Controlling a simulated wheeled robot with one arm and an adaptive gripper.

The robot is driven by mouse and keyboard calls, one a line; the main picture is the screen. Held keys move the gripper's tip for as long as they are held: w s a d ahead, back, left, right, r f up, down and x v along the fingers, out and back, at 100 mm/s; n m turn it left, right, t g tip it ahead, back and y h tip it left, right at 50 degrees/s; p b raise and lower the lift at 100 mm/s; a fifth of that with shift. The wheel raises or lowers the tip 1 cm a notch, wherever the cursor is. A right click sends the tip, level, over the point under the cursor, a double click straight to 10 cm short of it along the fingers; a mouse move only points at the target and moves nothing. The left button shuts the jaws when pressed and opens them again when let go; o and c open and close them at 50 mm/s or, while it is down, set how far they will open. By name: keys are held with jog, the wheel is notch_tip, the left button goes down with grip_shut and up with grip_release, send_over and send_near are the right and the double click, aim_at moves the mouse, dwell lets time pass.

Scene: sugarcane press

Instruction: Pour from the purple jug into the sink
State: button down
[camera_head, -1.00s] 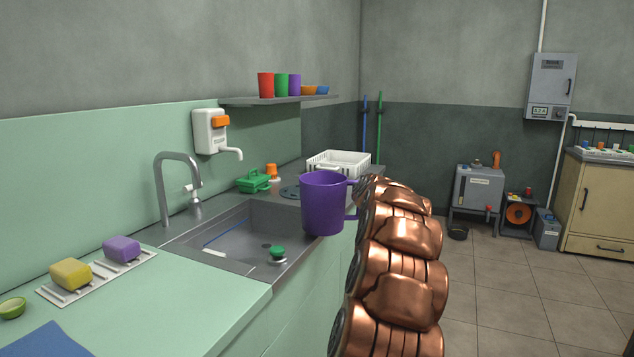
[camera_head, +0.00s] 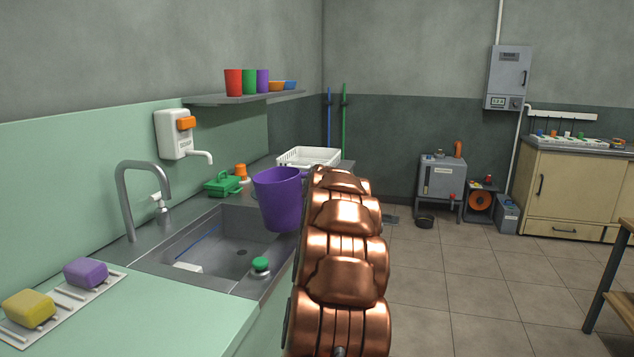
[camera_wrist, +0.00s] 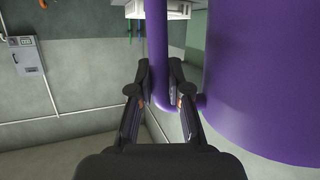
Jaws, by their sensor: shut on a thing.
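The purple jug (camera_head: 277,200) is held in the air over the right part of the sink, tilted a little to the left in the head view. The sink (camera_head: 187,254) is a grey metal basin set in the counter, with a dark drain in its floor. My gripper (camera_wrist: 161,92) is shut on the jug's handle (camera_wrist: 158,60) in the wrist view, with the jug's body (camera_wrist: 262,80) to the right. In the head view my copper arm hides the gripper and the handle. The jug's contents cannot be seen.
A tall faucet (camera_head: 130,190) stands behind the sink's left side. A green-topped stopper (camera_head: 260,266) sits at the front rim. Sponges (camera_head: 86,272) lie at left; a green caddy (camera_head: 221,184) and white crate (camera_head: 309,156) stand behind. A shelf with cups (camera_head: 247,99) is above.

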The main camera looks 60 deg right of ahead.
jog(key=shift+r+p, duration=0.55)
jog(key=shift+r, duration=0.1)
jog(key=r+n+p, duration=0.1)
jog(key=p, duration=0.1)
jog(key=w+a+r+n+g+p, duration=0.1)
jog(key=p, duration=0.2)
jog(key=shift+w+r+h, duration=0.15)
jog(key=shift+r+h, duration=0.2)
jog(key=shift+h, duration=0.05)
jog(key=p, duration=0.2)
jog(key=w+a+r+n+p, duration=0.1)
jog(key=p, duration=0.2)
jog(key=shift+w+a+r, duration=0.1)
jog(key=shift+w+r, duration=0.15)
jog(key=shift+r, duration=0.05)
jog(key=w+a+n+p, duration=0.1)
jog(key=p, duration=0.3)
jog(key=shift+w+r+g+h, duration=0.15)
jog(key=shift+r+g+h, duration=0.15)
jog(key=shift+r+h, duration=0.1)
jog(key=w+a+p, duration=0.1)
jog(key=p, duration=0.2)
jog(key=w+n+p, duration=0.1)
jog(key=p, duration=0.3)
jog(key=w+a+n+p, duration=0.1)
jog(key=p, duration=0.3)
jog(key=shift+w+a+r+g+h, duration=0.15)
jog(key=shift+a+r+g+h, duration=0.15)
jog(key=shift+h, duration=0.1)
